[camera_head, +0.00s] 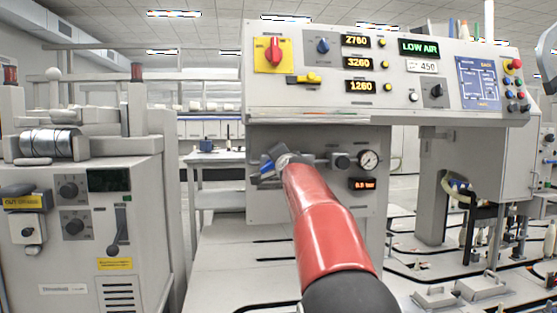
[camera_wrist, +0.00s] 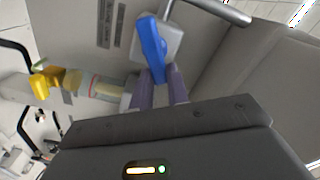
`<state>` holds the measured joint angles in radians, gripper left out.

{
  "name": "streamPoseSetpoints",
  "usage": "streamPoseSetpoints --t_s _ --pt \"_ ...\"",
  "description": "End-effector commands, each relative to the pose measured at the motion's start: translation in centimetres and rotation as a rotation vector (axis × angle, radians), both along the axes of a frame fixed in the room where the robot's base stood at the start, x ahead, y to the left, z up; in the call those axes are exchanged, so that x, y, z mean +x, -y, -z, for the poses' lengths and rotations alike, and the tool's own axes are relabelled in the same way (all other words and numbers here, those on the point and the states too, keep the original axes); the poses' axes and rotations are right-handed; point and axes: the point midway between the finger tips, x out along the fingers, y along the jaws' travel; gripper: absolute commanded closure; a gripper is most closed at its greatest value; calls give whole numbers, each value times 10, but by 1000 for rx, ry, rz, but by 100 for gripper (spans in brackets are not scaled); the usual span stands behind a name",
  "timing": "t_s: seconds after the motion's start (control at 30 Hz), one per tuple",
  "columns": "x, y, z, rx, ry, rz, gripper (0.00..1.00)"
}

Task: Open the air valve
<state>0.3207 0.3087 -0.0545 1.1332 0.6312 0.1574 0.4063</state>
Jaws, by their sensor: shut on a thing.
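The air valve's blue lever (camera_head: 266,169) is at the left of the pipe on the grey front panel, below the control console. In the wrist view the blue lever (camera_wrist: 152,48) lies against a grey valve body (camera_wrist: 172,42). My gripper (camera_wrist: 166,88) has its two purple-grey fingers at the near end of the lever, shut on it. In the head view my red arm hides most of my gripper and part of the valve. A round pressure gauge (camera_head: 369,160) sits to the right, above a small red-digit display (camera_head: 362,184).
The console shows a green "LOW AIR" display (camera_head: 418,47) and a red rotary switch (camera_head: 274,53) on yellow. A grey machine (camera_head: 85,230) stands at the left. In the wrist view, a clear cylinder (camera_wrist: 104,88) and yellow fitting (camera_wrist: 52,80) are left of the fingers.

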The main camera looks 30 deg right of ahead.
Motion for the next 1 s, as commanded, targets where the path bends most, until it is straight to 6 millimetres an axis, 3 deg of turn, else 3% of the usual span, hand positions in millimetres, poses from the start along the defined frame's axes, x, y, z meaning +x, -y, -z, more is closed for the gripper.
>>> streamPoseSetpoints --t_s 0.5,1.0 --pt "-1 4 12 408 115 0 100" --pt "-1 5 16 548 156 1 100"
